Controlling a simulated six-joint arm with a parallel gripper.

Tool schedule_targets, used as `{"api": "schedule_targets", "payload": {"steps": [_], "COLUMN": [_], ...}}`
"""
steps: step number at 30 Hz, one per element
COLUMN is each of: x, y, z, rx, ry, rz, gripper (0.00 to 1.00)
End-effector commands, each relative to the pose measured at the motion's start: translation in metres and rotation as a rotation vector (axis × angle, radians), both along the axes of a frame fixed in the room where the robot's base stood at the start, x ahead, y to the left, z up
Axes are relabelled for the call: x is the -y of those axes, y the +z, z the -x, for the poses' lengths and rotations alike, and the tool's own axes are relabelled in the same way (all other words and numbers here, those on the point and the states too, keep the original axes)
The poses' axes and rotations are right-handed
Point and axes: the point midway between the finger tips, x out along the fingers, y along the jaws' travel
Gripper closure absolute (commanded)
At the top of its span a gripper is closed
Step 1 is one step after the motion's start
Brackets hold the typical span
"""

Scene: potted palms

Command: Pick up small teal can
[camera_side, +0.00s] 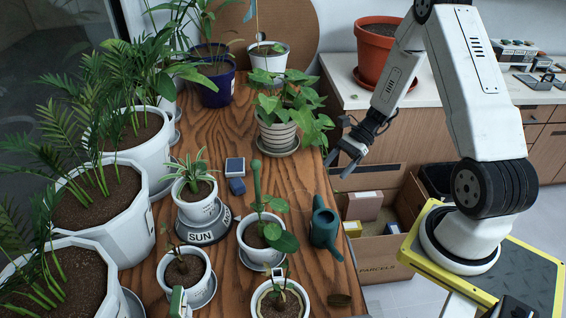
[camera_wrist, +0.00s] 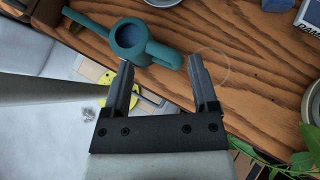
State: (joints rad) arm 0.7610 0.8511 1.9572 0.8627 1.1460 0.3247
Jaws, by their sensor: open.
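The small teal can (camera_side: 324,226) is a watering can that stands upright on the wooden table near its right edge. In the wrist view the can (camera_wrist: 128,36) lies beyond my fingertips, up and to the left, with its round dark opening showing. One arm of it reaches toward the space between the fingers. My gripper (camera_side: 343,163) is open and empty, off the table's right edge and farther back than the can. In the wrist view my gripper (camera_wrist: 161,63) has its two fingers well apart, with wood grain and part of the can between or beyond them.
A small potted plant (camera_side: 262,235) stands close left of the can. An ivy pot (camera_side: 279,134) stands behind it, near my gripper. An open cardboard box (camera_side: 385,245) sits below the table's right edge. A blue sponge-like block (camera_side: 236,187) lies mid-table.

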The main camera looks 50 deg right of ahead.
Motion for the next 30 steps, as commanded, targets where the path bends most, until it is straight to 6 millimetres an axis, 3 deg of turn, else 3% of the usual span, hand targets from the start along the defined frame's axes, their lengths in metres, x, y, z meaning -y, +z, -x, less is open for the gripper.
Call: {"api": "schedule_targets", "payload": {"steps": [11,20,30], "x": [0.02,0.019,0.019], "y": [0.022,-0.024,-0.092], "z": [0.009,0.008,0.009], "rx": [0.098,0.092,0.092], "ry": [-0.323,-0.312,-0.311], "rz": [-0.219,-0.215,-0.213], "gripper": [0.24,0.24,0.24]}}
